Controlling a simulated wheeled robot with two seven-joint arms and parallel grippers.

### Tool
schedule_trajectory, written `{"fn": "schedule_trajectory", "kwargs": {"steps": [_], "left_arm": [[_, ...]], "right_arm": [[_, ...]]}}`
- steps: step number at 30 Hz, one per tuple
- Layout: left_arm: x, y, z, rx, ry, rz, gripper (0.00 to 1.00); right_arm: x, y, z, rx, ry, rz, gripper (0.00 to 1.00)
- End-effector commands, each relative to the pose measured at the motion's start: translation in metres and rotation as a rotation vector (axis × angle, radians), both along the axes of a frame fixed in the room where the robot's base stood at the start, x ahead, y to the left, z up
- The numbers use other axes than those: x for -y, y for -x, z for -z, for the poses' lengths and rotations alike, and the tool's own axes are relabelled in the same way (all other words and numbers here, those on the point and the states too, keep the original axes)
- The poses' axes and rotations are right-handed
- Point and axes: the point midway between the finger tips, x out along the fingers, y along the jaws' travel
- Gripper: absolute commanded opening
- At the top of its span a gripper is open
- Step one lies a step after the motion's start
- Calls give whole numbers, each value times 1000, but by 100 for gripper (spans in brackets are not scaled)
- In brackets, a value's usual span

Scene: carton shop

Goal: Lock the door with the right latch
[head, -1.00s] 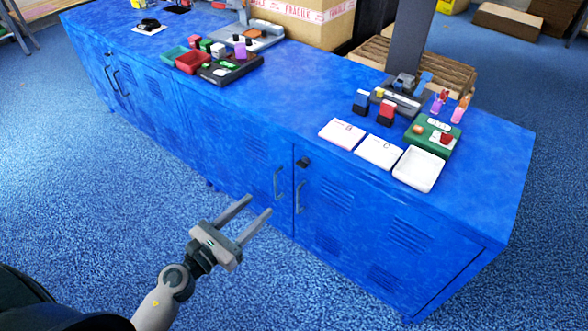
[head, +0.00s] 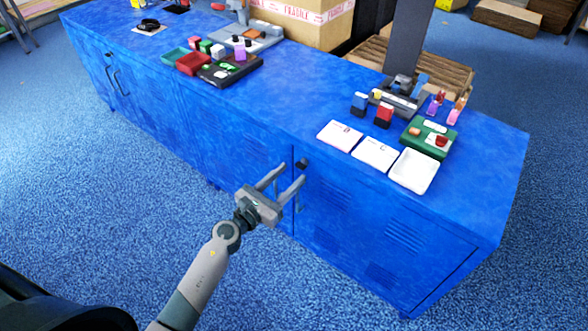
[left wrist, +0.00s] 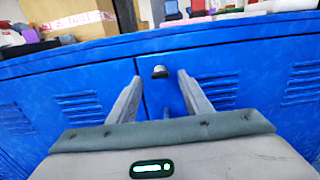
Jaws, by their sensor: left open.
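The right latch (head: 302,163) is a small dark knob near the top edge of the blue cabinet front, beside the seam between two doors. In the left wrist view the latch (left wrist: 160,72) shows as a dark and silver piece between and beyond my fingertips. The right cabinet door (head: 380,235) looks closed, and its handle is partly hidden behind my fingers. My left gripper (head: 287,178) is open and empty, just in front of the cabinet and a little below the latch, apart from it. My right gripper is not in view.
On the countertop above the latch lie white cards (head: 340,136), a white tray (head: 414,171) and a green tray (head: 428,138). A second pair of doors with handles (head: 117,84) is at the far left. The blue floor in front is clear.

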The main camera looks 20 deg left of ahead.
Motion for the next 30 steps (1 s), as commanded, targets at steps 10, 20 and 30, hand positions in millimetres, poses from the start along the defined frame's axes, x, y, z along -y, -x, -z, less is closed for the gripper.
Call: {"fn": "schedule_trajectory", "kwargs": {"steps": [10, 20, 30], "left_arm": [[10, -27, 0, 0, 0, 0, 45], [10, -28, 0, 0, -1, 0, 38], [10, -28, 0, -1, 2, 0, 4]], "right_arm": [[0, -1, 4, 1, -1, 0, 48], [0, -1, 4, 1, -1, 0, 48], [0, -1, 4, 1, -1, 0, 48]]}}
